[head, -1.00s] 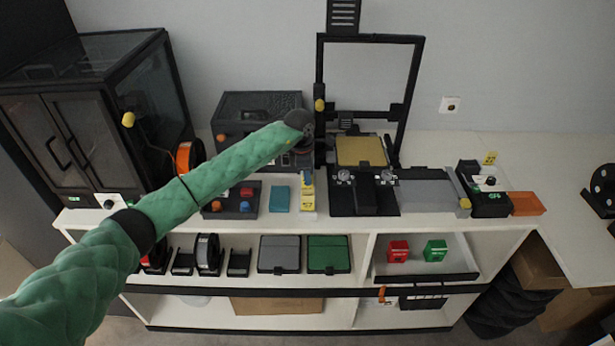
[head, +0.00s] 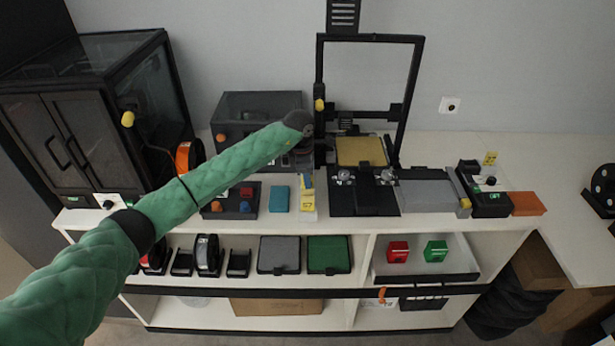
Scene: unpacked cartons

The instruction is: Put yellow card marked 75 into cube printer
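My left arm reaches across from the left. Its gripper (head: 305,166) points down just above a small holder with yellow cards (head: 307,183) on the worktop; whether the fingers are apart or touch a card is too small to tell. Another yellow card (head: 490,158) stands upright at a small black device on the right. An open-frame printer (head: 362,150) with a yellowish plate stands in the middle. A dark boxy machine (head: 258,108) stands behind my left arm; I cannot tell which machine is the cube printer. My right gripper is not in view.
A black tray with coloured knobs (head: 217,213) and a teal block (head: 280,199) lie left of the card holder. A large dark cabinet (head: 60,130) stands at the left. An orange tray (head: 527,204) is at the right.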

